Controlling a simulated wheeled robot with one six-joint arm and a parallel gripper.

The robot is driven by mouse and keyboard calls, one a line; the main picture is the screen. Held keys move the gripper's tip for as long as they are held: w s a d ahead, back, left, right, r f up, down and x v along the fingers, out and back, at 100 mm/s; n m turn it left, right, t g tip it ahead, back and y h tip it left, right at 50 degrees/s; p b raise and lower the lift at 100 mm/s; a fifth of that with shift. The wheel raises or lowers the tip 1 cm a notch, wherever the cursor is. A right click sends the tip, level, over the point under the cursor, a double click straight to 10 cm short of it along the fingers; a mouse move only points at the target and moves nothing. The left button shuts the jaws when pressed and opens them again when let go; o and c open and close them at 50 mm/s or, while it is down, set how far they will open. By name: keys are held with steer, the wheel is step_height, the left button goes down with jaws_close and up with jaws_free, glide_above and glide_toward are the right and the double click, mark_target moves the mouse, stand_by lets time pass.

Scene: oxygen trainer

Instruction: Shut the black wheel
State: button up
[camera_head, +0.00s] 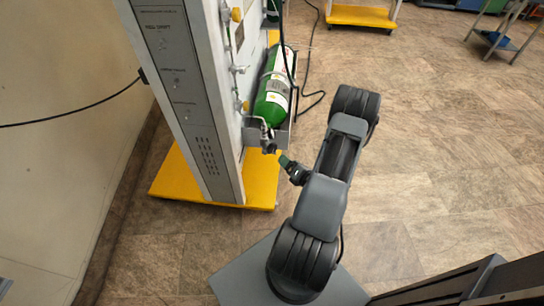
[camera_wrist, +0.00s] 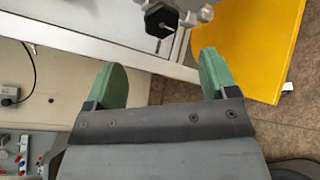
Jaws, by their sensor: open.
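A green gas cylinder (camera_head: 268,108) lies in a holder on the side of the tall grey panel unit. A small metal valve (camera_head: 267,137) with dark parts sits at its near end. In the wrist view a black knob (camera_wrist: 155,19), which looks like the black wheel, shows at the top edge on a grey metal body (camera_wrist: 188,12). My gripper (camera_wrist: 163,66) is open, with its two green fingers apart and nothing between them. The knob lies beyond the fingertips, roughly between them in the picture, and apart from them. In the head view my gripper (camera_head: 284,160) is just below and right of the valve.
The tall panel unit (camera_head: 190,100) stands on a yellow base (camera_head: 262,185) left of my arm. Several small fittings (camera_head: 238,70) and a black hose (camera_head: 307,95) are on its side.

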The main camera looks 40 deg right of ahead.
mark_target(273, 150)
steer(key=shift+n+t+h, duration=0.3)
steer(key=shift+t, duration=0.6)
steer(key=w, duration=0.3)
steer(key=w+f+b, duration=0.1)
steer(key=w, duration=0.3)
steer(key=w+f, duration=0.1)
steer(key=w, duration=0.3)
steer(key=shift+w+b, duration=0.1)
steer(key=shift+b, duration=0.2)
steer(key=shift+c, duration=0.4)
steer(key=c, duration=0.8)
steer(key=shift+c, duration=0.2)
